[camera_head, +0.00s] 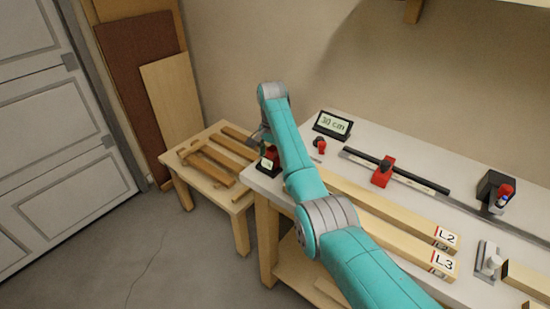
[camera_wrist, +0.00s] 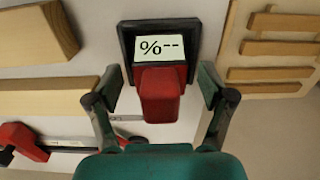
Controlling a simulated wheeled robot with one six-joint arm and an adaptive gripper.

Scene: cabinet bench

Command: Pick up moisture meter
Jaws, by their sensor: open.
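The moisture meter (camera_wrist: 161,95) is a red body on a dark stand with a pale display reading "%--" in the wrist view. In the head view the moisture meter (camera_head: 269,160) stands at the left end of the white bench. My gripper (camera_wrist: 166,92) is open, with one finger on each side of the red body and a visible gap on both sides. No contact shows. In the head view my gripper (camera_head: 262,136) is small and partly hidden behind my arm, close to the meter.
The white bench (camera_head: 465,185) also holds a "30 cm" display (camera_head: 332,125), a black rail with a red slider (camera_head: 382,172), and boards labelled L2 (camera_head: 400,207) and L3 (camera_head: 385,236). A lower wooden table (camera_head: 188,182) with a slatted wooden frame (camera_head: 213,160) stands to the left.

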